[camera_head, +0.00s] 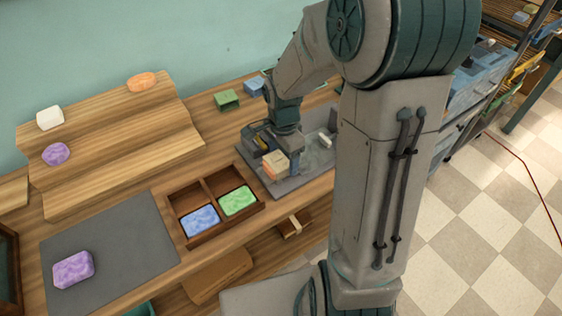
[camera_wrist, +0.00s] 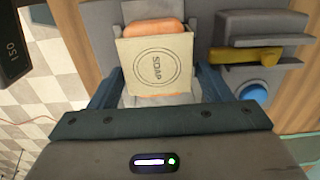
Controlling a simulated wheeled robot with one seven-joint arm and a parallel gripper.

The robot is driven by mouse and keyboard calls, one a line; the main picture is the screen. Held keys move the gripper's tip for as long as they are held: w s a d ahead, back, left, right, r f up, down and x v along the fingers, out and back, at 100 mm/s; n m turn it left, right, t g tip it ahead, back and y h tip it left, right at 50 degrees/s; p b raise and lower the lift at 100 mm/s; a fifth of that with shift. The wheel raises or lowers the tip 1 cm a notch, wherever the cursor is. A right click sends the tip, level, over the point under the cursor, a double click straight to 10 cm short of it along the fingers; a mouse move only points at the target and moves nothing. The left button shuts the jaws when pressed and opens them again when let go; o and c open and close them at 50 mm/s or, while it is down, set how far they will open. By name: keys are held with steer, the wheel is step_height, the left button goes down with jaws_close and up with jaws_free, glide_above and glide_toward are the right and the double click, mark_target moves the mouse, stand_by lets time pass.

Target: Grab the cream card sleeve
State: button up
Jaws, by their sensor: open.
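The cream card sleeve (camera_wrist: 157,66) is marked "SOAP" inside a ring and is wrapped around an orange soap bar (camera_wrist: 154,28), which shows at its far end and a little at its near edge. In the head view the sleeve (camera_head: 274,161) is on a grey machine base on the bench. My gripper (camera_wrist: 158,84) is open, with one finger to the left and one to the right of the sleeve. Whether the fingers touch it I cannot tell. In the head view my arm hides part of the base.
Beside the sleeve are a grey fixture with a yellow part (camera_wrist: 245,55) and a blue button (camera_wrist: 253,93). A divided wooden box (camera_head: 177,205) holds blue and green soaps. A purple soap (camera_head: 73,269) lies on a grey mat (camera_head: 115,240). A stepped wooden rack (camera_head: 105,150) stands behind.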

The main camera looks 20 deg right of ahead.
steer(key=c, duration=0.7)
steer(key=shift+r, duration=0.15)
